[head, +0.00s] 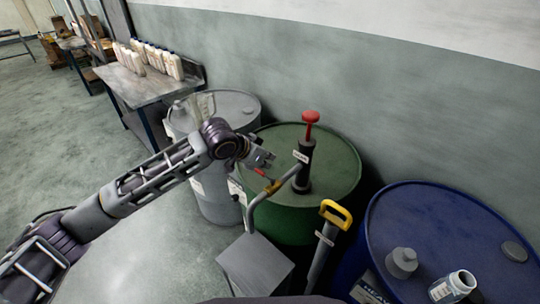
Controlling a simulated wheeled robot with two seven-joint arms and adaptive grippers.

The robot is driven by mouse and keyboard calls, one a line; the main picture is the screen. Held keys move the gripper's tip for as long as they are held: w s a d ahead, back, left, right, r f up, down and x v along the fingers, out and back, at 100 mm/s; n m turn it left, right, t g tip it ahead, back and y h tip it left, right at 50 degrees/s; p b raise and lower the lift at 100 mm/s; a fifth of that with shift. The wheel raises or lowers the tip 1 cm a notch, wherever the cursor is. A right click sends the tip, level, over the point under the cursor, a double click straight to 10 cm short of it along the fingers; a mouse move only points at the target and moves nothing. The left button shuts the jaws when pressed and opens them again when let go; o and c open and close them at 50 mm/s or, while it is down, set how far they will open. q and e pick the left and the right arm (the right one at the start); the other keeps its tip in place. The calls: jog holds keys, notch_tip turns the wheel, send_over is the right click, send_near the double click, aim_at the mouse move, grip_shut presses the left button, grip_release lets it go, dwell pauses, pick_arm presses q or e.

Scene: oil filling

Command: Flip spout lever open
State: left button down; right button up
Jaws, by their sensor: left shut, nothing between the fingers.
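A hand pump (305,165) with a red knob handle (310,118) stands on the green drum (335,190). Its grey spout pipe (256,207) bends out over the drum's front left edge and down. A brass-coloured valve (272,187) sits on the pipe, with a small red lever (260,172) by it. My left gripper (266,161) is shut and empty, just above the red lever. I cannot tell whether it touches the lever. My right gripper is not in view.
A grey box (255,265) stands below the spout. A yellow-handled pump (334,213) is right of it. A grey drum (232,103) and a bench (135,88) with several bottles stand behind left.

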pick_arm(q)
jog(key=shift+s+a+f, duration=0.1)
jog(key=shift+s+a, duration=0.35)
dwell(0.6)
jog(key=shift+p, duration=0.35)
